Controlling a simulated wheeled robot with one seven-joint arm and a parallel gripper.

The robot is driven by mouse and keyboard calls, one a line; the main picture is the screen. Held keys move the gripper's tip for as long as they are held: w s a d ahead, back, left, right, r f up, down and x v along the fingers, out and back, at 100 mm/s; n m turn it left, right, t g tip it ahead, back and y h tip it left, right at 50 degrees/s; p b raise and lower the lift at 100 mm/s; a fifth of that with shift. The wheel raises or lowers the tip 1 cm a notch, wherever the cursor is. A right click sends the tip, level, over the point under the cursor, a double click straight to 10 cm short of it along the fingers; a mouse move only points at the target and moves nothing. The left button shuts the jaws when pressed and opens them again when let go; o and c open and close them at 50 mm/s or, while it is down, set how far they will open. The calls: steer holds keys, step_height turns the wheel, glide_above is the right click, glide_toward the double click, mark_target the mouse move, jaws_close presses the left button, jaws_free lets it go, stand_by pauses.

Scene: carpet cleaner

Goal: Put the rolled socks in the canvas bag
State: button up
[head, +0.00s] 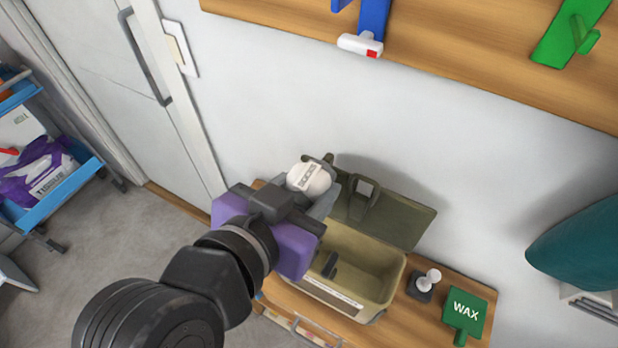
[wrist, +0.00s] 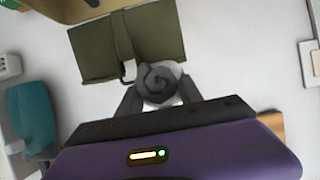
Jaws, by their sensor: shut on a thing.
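The rolled socks (head: 307,179) are a roll with a pale label band in the head view; the wrist view shows their dark grey spiral end (wrist: 157,80). My gripper (wrist: 159,88) is shut on them, one finger on each side, and holds them up near the wall. The canvas bag (head: 378,296) is tan, box-shaped and open at the top, on the wooden cabinet below and right of my gripper. Its olive flap (head: 400,218) is up against the wall, and it also shows in the wrist view (wrist: 95,55). My gripper hides the bag's left part. A dark strap-like piece shows inside.
A small grey stand with a white knob (head: 431,277) and a green WAX sign (head: 464,310) are right of the bag. A wooden board (head: 450,50) with hooks is above. A teal ironing-board-like shape (head: 580,248) is far right. A blue cart (head: 60,190) is left.

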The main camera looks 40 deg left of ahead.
step_height(320, 180, down, 13)
steer(key=b, duration=0.8)
steer(key=o, duration=1.5)
steer(key=v, duration=0.7)
steer(key=shift+s+d+r, duration=0.1)
steer(key=shift+s, duration=0.3)
